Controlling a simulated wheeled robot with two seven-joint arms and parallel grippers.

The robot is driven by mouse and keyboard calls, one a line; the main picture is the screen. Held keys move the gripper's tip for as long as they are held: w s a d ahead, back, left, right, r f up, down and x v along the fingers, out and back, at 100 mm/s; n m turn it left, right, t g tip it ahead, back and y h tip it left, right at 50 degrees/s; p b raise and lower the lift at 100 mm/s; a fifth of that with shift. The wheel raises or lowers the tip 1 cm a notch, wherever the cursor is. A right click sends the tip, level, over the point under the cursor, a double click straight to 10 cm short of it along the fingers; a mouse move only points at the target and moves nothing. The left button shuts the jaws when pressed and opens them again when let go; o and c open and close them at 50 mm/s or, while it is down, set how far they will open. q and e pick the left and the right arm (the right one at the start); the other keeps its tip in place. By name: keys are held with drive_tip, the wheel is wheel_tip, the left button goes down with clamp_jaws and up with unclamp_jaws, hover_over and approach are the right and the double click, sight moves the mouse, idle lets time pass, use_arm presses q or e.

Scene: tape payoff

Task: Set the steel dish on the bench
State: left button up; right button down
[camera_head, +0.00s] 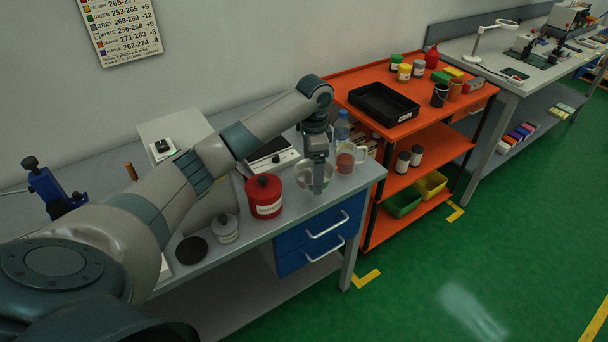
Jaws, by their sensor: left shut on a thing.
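The steel dish (302,181) is a shiny round bowl at the right end of the grey bench (262,228). My left arm reaches in from the left over the bench, and my left gripper (318,188) points straight down. It is shut on the dish, and its fingers hide part of the dish. I cannot tell whether the dish touches the bench top or is slightly above it. My right gripper is not in view.
A red canister (264,196) stands left of the dish. A mug of brown liquid (346,160) and a bottle (342,130) stand close behind and right. An orange cart (425,125) with a black tray (384,103) stands right of the bench.

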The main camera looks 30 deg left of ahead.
sight(305, 170)
use_arm(q)
drive_tip(key=a+f, duration=0.1)
drive_tip(key=w+a, duration=0.1)
drive_tip(key=w+a+f, duration=0.1)
drive_tip(key=shift+a+f+p, duration=0.35)
drive_tip(key=shift+a+p, duration=0.05)
wheel_tip(305, 170, down, 3)
drive_tip(key=shift+r+p, duration=0.1)
drive_tip(key=shift+p, duration=0.65)
drive_tip(key=shift+f, duration=0.6)
drive_tip(key=shift+f, duration=0.1)
drive_tip(key=o, duration=1.1)
wheel_tip(305, 170, up, 12)
drive_tip(key=b, duration=0.2)
drive_tip(key=shift+b, duration=0.35)
